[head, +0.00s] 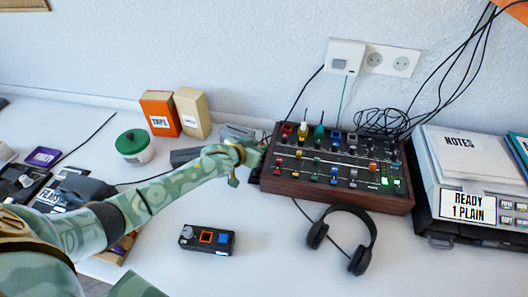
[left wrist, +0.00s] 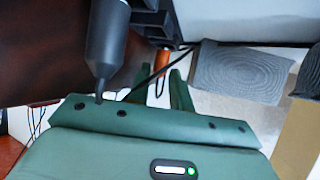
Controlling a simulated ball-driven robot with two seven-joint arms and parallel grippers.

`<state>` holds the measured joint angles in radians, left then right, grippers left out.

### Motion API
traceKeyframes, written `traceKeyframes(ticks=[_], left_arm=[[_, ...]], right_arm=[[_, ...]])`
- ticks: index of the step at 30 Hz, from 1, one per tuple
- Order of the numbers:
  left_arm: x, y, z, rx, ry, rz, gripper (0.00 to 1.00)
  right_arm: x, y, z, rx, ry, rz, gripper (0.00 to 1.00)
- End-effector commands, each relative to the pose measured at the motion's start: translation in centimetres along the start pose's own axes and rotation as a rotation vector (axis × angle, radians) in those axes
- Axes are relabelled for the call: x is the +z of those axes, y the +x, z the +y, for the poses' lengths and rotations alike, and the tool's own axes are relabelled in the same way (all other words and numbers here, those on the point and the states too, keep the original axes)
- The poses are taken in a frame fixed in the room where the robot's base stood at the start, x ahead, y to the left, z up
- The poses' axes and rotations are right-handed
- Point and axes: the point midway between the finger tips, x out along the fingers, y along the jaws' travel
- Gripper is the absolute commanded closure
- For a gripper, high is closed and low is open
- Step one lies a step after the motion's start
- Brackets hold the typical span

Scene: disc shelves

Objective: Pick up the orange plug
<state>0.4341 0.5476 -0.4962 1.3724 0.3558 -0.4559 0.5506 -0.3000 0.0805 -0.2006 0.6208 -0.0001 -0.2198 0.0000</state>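A small orange piece (left wrist: 162,62), which looks like the orange plug, shows in the left wrist view beyond and between my finger ends, beside a black cable. I cannot make it out in the head view, where my gripper covers that spot. My left gripper (head: 246,166) is at the left end of the wood-sided mixer (head: 338,195). In the left wrist view the two green fingers of the left gripper (left wrist: 163,86) stand apart with a gap between them, and I see nothing clamped. My right gripper is out of view.
Black headphones (head: 345,235) and a small control box (head: 207,240) lie in front. An orange tape box (head: 160,112), a beige box (head: 192,112) and a green-lidded pot (head: 133,146) stand behind my arm. A grey block (left wrist: 240,72) is near the gripper. Cables rise behind the mixer.

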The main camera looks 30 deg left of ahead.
Motion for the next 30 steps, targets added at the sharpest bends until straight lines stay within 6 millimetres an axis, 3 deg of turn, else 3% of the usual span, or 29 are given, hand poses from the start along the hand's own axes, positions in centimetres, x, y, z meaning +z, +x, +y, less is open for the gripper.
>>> traceKeyframes(ticks=[3, 9, 12, 24, 30], left_arm=[[0.2, 1.1, 0.0, 0.0, -0.001, -0.001, 0.79], [-0.1, 1.0, 0.0, 0.0, 0.0, 0.001, 0.79], [-0.1, 0.9, 0.0, 0.0, 0.0, 0.001, 1.0], [-0.2, 0.9, 0.0, 0.0, 0.0, 0.001, 1.0], [-2.1, -0.1, -0.1, -0.001, 0.001, 0.004, 1.0]], right_arm=[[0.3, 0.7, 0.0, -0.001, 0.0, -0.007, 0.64], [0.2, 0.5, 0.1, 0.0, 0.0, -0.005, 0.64], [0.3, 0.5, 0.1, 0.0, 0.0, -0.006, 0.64], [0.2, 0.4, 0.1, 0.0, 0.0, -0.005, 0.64], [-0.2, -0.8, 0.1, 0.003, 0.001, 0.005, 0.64]])
